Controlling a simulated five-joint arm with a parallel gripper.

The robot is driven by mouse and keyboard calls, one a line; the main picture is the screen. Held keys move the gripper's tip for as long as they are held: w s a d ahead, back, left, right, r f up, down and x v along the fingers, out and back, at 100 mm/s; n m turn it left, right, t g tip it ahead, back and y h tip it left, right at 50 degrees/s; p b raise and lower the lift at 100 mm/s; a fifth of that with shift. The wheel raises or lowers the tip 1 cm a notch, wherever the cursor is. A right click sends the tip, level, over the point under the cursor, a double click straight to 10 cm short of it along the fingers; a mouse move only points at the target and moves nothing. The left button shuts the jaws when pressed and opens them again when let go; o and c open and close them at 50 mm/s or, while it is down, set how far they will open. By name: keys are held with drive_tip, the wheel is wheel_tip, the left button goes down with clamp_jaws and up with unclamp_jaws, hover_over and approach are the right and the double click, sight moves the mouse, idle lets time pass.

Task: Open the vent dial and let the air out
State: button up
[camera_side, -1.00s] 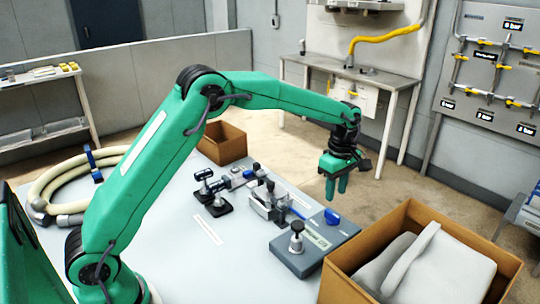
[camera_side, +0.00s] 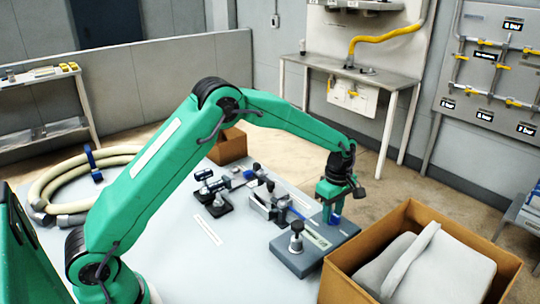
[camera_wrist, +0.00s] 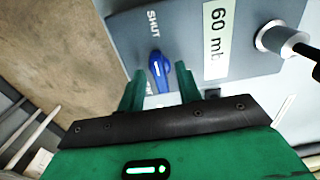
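The blue vent dial (camera_wrist: 161,72) sits on a grey control box (camera_side: 285,254) on the table. In the wrist view its narrow end, with a white mark, points toward the word SHUT (camera_wrist: 153,23). My gripper (camera_wrist: 160,80) is open, with one green finger on each side of the dial; whether either finger touches it I cannot tell. In the side view my gripper (camera_side: 333,210) is low over the box's far right end and hides most of the dial (camera_side: 335,220). A white label reading "60 mb", its end partly cut off, (camera_wrist: 217,40) lies beside the dial.
A black-topped knob (camera_side: 296,240) stands up from the box's near part. Metal clamps and fittings (camera_side: 268,203) stand just left of the box. An open cardboard box (camera_side: 425,212) with grey contents is close on the right. A coiled hose (camera_side: 75,180) lies at left.

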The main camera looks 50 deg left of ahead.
drive_tip(key=shift+f, duration=0.15)
clamp_jaws()
drive_tip(key=shift+m, duration=0.4)
drive_tip(key=m, duration=1.7)
idle(0.5)
